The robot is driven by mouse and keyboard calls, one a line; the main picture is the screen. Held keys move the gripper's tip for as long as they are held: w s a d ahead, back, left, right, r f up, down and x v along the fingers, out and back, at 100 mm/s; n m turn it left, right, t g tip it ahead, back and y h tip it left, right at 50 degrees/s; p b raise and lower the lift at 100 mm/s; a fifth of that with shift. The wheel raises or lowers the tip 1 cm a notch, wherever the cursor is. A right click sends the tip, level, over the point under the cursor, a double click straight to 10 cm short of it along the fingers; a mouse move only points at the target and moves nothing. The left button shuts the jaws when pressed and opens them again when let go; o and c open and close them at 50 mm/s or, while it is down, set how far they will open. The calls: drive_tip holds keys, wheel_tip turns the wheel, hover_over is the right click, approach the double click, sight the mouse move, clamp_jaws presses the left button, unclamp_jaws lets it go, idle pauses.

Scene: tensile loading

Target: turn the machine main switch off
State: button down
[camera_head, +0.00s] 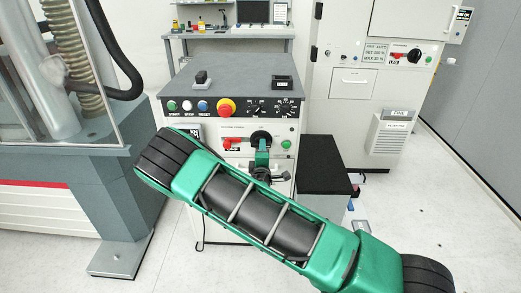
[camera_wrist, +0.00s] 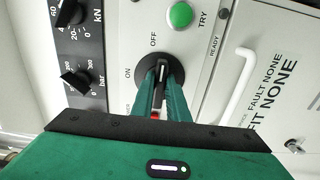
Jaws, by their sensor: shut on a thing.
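The main switch is a black rotary knob on the front panel of the grey console; it shows in the head view (camera_head: 261,136) and close up in the wrist view (camera_wrist: 147,72). My gripper (camera_wrist: 161,85) is shut on the switch's handle, its green fingers on either side. In the wrist view the handle's white mark points up, roughly toward the OFF label (camera_wrist: 153,40); the ON label (camera_wrist: 128,73) is to the left. In the head view my gripper (camera_head: 262,150) meets the panel and partly hides the knob.
A green button (camera_wrist: 180,15) sits close to the switch, with a white bar handle (camera_wrist: 238,88) further right. The console (camera_head: 235,72) carries a red emergency stop (camera_head: 226,107). A black-topped stand (camera_head: 325,165) is at its right.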

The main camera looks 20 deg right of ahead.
drive_tip(key=shift+a+f, duration=0.1)
drive_tip(key=shift+f, duration=0.1)
drive_tip(key=c, duration=1.7)
unclamp_jaws()
drive_tip(key=shift+r, duration=0.1)
drive_tip(key=v, duration=1)
drive_tip(key=shift+s, duration=0.35)
